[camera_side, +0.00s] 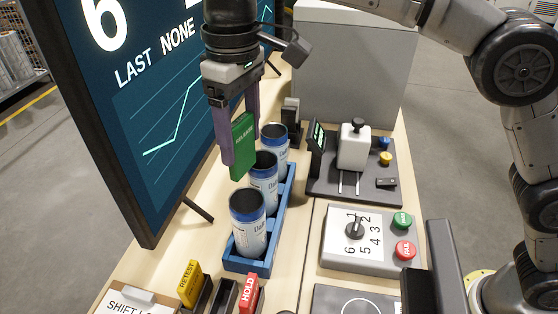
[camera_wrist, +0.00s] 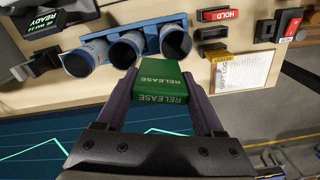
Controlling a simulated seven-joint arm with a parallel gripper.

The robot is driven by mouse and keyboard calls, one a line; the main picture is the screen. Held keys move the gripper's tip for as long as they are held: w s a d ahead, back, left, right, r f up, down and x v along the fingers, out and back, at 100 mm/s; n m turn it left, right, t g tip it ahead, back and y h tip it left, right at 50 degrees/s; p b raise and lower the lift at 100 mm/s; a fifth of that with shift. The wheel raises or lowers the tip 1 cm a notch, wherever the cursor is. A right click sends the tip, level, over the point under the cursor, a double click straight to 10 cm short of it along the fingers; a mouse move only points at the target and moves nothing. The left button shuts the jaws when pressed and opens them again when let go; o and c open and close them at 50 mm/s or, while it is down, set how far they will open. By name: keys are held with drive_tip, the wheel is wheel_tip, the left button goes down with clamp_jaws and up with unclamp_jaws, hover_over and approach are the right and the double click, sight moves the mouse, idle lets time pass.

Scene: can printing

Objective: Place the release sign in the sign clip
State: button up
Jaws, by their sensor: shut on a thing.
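The green release sign (camera_side: 243,146) is between the fingers of my gripper (camera_side: 238,150), which is shut on it. It hangs in the air beside the cans, close to the large screen. In the wrist view the sign (camera_wrist: 160,86) shows its RELEASE lettering, with a finger on each side. A small dark upright holder (camera_side: 291,112) stands beyond the far end of the can rack and looks like the sign clip; it also shows at the left of the wrist view (camera_wrist: 38,64). The sign is apart from it.
Three open cans (camera_side: 248,224) stand in a blue rack (camera_side: 281,212) just beside the sign. The large screen (camera_side: 150,120) rises on the left. An empty dark holder (camera_side: 224,296) sits between the yellow RETEST sign (camera_side: 190,284) and red HOLD sign (camera_side: 249,292). A dial panel (camera_side: 338,255) lies right.

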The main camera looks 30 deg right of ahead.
drive_tip(key=w+d+m, duration=0.2)
drive_tip(key=w+d, duration=0.1)
drive_tip(key=d, duration=0.7)
drive_tip(key=w+d+m, duration=0.2)
drive_tip(key=w+d, duration=0.2)
drive_tip(key=d, duration=0.6)
drive_tip(key=s+d+f+m, duration=0.1)
drive_tip(key=d+f, duration=0.1)
drive_tip(key=d, duration=0.7)
drive_tip(key=s+d+f+m, duration=0.2)
drive_tip(key=d, duration=0.7)
drive_tip(key=w+a+r+n, duration=0.2)
drive_tip(key=w+a+n, duration=0.2)
drive_tip(key=w+n, duration=0.25)
drive_tip(key=w+a+f+n, duration=0.2)
drive_tip(key=w+a+f, duration=0.15)
drive_tip(key=a, duration=0.35)
drive_tip(key=w+a+f+n, duration=0.2)
drive_tip(key=w+a+f, duration=0.15)
drive_tip(key=a, duration=0.35)
drive_tip(key=shift+a+f, duration=0.2)
drive_tip(key=shift+f, duration=2.25)
drive_tip(key=shift+a+f, duration=0.2)
drive_tip(key=shift+f, duration=2.25)
drive_tip(key=shift+f, duration=0.15)
